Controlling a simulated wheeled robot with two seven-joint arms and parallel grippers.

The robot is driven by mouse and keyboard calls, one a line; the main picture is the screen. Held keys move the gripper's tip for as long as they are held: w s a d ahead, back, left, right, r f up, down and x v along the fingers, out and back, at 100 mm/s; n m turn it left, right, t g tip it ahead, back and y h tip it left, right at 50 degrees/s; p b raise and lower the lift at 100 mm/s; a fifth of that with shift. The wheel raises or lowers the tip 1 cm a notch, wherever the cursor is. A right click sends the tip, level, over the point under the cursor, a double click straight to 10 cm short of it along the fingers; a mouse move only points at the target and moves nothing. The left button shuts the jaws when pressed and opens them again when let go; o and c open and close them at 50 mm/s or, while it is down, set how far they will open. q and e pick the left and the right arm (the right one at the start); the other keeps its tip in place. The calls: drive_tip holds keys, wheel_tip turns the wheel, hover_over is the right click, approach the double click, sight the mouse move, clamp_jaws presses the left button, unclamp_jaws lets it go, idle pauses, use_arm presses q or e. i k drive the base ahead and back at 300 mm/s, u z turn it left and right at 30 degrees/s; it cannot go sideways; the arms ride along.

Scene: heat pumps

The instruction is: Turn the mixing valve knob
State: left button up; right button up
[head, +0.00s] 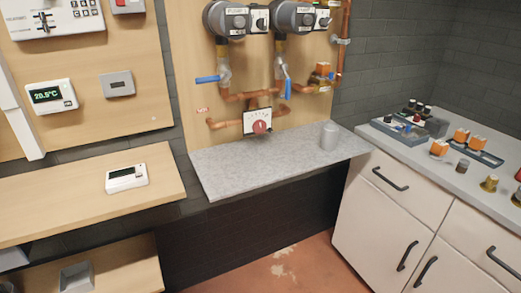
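The mixing valve knob (260,127) is a round red knob on a white scale plate (250,121). It is mounted among copper pipes low on the wooden wall panel, just above the back of the grey stone shelf. A light mark shows on the knob, but it is too small to read its setting surely. Neither of my grippers shows in the head view, and nothing touches the knob.
Blue-handled valves (288,89) and two pumps (228,19) are above. A white cabinet (395,205) with parts on top is at right; wooden shelves (80,205) are at left. The shelf front is clear.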

sight(259, 126)
drive_tip(key=u, duration=0.85)
drive_tip(key=i, duration=0.4)
drive_tip(key=z, duration=0.15)
